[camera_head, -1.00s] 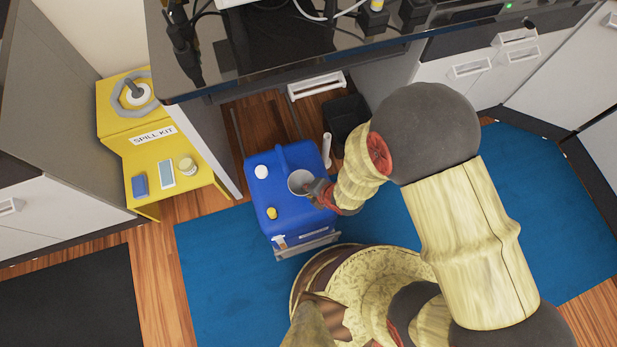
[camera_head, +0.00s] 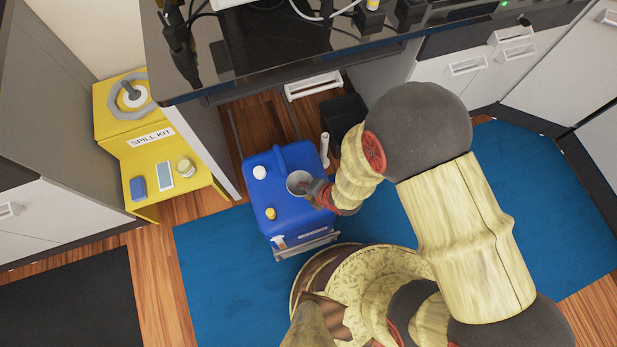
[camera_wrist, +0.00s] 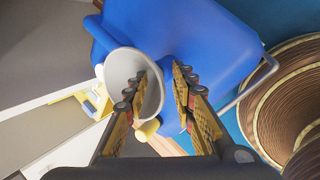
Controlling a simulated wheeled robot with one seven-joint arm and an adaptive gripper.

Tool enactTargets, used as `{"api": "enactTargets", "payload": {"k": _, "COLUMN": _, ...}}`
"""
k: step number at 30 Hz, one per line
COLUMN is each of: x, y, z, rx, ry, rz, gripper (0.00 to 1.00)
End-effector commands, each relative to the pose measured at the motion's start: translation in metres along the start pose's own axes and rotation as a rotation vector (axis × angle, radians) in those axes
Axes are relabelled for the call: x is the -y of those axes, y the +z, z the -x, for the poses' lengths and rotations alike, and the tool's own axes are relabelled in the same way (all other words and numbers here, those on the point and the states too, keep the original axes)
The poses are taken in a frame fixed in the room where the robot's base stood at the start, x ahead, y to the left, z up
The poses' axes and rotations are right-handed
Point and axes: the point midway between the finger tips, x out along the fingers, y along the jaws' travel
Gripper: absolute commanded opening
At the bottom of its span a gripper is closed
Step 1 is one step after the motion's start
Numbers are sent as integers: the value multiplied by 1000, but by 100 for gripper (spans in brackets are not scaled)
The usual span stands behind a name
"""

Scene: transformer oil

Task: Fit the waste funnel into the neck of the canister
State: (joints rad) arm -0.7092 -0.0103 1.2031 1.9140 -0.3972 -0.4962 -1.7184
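The blue canister (camera_head: 290,215) stands on the floor below the bench and fills the middle of the wrist view (camera_wrist: 215,40). The light grey funnel (camera_head: 297,182) is at the canister's top, mouth up. Its mouth also shows in the wrist view (camera_wrist: 122,68). Its spout and the neck are hidden, so I cannot tell how deep it sits. My gripper (camera_head: 316,189) is at the funnel's right side. In the wrist view my gripper (camera_wrist: 160,77) has its fingers apart, one over the funnel's mouth and one outside its rim, with a gap between.
A white cap (camera_head: 260,172) and a yellow cap (camera_head: 271,214) are on the canister's top. A black bin (camera_head: 344,117) and a white upright tube (camera_head: 325,150) stand behind it. A yellow spill-kit stand (camera_head: 150,150) is at left. The dark bench (camera_head: 290,70) overhangs behind.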

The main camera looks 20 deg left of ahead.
Motion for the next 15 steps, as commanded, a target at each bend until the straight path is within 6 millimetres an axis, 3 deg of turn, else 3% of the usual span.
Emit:
{"api": "enactTargets", "payload": {"k": 8, "x": -2, "y": 1, "z": 26, "rx": 2, "ry": 3, "rz": 0, "gripper": 26}}
{"api": "enactTargets", "payload": {"k": 15, "x": -2, "y": 2, "z": 72, "rx": 3, "ry": 5, "rz": 0, "gripper": 26}}
